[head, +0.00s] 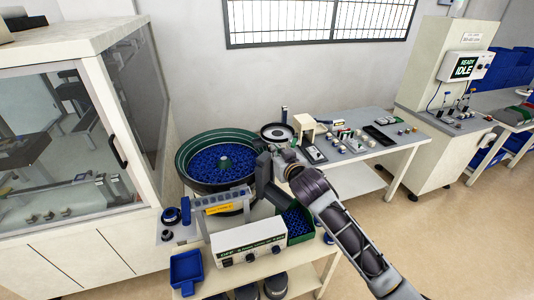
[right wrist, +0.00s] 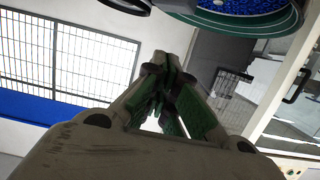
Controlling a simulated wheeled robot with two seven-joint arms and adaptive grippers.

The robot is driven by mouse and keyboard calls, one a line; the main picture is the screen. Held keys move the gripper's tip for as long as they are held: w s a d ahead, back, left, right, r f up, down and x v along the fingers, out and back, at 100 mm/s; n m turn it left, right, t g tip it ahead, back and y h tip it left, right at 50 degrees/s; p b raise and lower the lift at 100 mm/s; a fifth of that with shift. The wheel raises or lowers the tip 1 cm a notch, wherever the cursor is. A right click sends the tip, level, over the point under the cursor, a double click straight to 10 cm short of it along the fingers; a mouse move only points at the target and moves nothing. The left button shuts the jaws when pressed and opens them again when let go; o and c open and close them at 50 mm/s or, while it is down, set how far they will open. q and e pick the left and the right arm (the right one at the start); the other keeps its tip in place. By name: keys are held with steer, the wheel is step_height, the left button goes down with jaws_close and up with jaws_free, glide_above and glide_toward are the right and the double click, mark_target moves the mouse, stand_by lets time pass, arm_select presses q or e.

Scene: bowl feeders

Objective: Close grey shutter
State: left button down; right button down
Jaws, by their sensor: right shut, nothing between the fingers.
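A dark grey plate (head: 263,172), which looks like the grey shutter, stands upright between the feeder bowl and the green bin of blue parts (head: 299,222). A grey panel also shows in the right wrist view (right wrist: 213,52), beyond the fingers. I cannot tell how far the shutter is open. My right gripper (head: 289,157) is just right of the plate in the head view, partly hidden by its own wrist. Its fingers are shut and empty in the right wrist view (right wrist: 165,85). I cannot tell whether they touch the plate. My left gripper is out of view.
The round green-rimmed bowl (head: 181,157) holds blue parts, left of the plate. A white control box (head: 247,246) stands in front on the bench. A blue tray (head: 186,268) is at the front left. A grey table (head: 403,143) with small items stands behind right.

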steer(key=shift+w, duration=0.1)
steer(key=p, duration=0.1)
glide_above(267, 161)
steer(key=shift+w+f, duration=0.1)
steer(key=shift+f, duration=1.05)
steer(key=shift+f+p, duration=0.5)
steer(key=shift+f, duration=1.55)
steer(key=shift+f, duration=0.15)
steer(key=shift+f+b, duration=1.2)
steer(key=shift+f, duration=0.85)
steer(key=shift+s+f, duration=0.1)
steer(key=shift+s, duration=0.1)
steer(key=shift+r, duration=0.2)
